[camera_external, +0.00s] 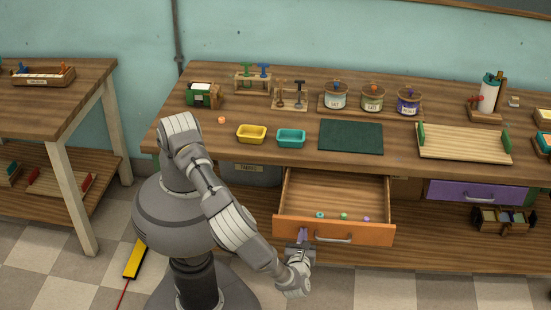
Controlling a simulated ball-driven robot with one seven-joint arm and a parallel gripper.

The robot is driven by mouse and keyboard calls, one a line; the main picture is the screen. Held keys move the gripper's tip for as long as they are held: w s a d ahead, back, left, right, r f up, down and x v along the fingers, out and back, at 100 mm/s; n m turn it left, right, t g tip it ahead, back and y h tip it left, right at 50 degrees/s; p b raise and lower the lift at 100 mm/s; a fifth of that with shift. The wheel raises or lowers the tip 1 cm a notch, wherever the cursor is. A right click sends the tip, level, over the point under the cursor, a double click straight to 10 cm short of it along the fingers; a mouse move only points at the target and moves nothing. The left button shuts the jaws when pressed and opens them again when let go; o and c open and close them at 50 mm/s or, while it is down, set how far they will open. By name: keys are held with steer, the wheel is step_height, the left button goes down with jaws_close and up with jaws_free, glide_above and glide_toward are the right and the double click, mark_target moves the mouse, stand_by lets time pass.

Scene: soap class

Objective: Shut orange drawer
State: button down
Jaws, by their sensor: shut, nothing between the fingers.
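The orange drawer (350,233) is pulled out from under the workbench, with its open inside facing up. It has a pale handle on its front, and a few small round things, teal, green and purple, lie inside near the front. My gripper (302,237) is shut and empty, at the left part of the drawer's front panel, left of the handle. I cannot tell whether its fingertips touch the panel. My arm reaches there from the left, with the wrist low in front of the drawer.
The workbench (300,165) holds a yellow tray (251,134), a teal tray (291,138), a dark green mat (351,137), several jars and a slatted wooden board (464,143). A shut purple drawer (477,191) is at the right. A yellow bar (135,259) lies on the tiled floor.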

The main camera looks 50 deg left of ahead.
mark_target(308, 190)
steer(key=p+x, duration=0.3)
steer(key=x, duration=2.2)
steer(key=shift+f+p, duration=0.1)
steer(key=shift+p, duration=0.3)
steer(key=shift+w+a, duration=0.1)
steer(key=shift+a, duration=0.05)
steer(key=shift+w+a, duration=0.1)
